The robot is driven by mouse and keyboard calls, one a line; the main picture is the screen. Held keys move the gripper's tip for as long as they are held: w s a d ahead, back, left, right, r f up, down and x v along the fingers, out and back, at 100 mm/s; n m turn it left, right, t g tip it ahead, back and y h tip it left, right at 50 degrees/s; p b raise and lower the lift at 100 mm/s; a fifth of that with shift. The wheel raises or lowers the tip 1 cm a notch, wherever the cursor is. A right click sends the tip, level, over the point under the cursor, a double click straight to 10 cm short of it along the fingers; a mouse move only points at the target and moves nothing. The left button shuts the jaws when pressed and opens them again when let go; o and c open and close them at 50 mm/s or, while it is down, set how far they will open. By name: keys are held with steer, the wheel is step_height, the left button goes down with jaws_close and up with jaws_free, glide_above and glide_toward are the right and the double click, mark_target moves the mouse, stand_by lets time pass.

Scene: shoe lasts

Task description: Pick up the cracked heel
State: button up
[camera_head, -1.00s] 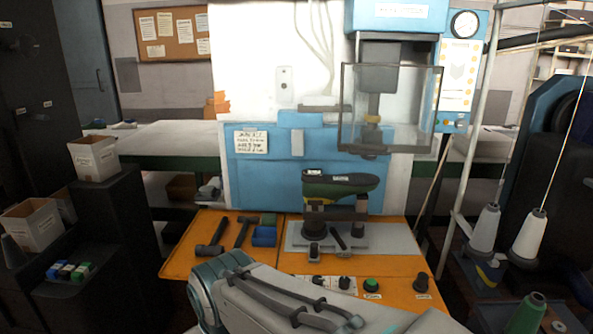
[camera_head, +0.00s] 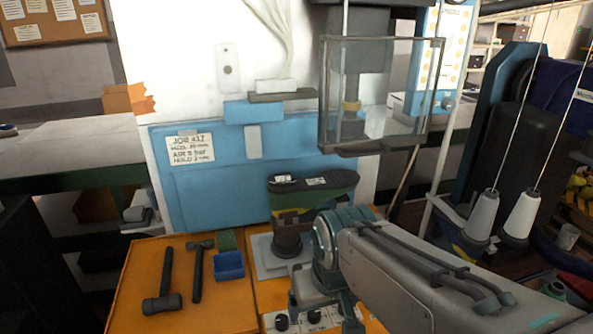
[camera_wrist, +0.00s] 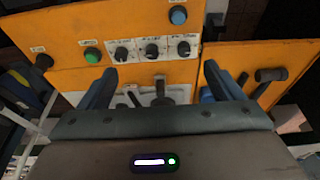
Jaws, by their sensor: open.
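A dark green and black shoe last (camera_head: 313,190) sits sole up on a dark post over a grey plate (camera_head: 268,262) on the orange bench. I cannot make out a crack or a separate heel piece; my arm covers the last's lower right side and part of the plate.
A clear guard (camera_head: 375,95) hangs above the last. Knobs (camera_wrist: 152,50) and a green button (camera_wrist: 92,55) line the bench front. Thread cones (camera_head: 482,215) stand right.

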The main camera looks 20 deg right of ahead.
steer(key=w+r, duration=1)
steer(key=w, duration=0.4)
steer(key=t+p, duration=0.1)
steer(key=p, duration=0.1)
glide_toward(281, 180)
steer(key=shift+t, duration=0.3)
steer(key=shift+s+p+x, duration=0.2)
steer(key=shift+p+x, duration=0.5)
steer(key=shift+x, duration=3.55)
steer(key=shift+f, duration=0.1)
steer(key=c, duration=1.1)
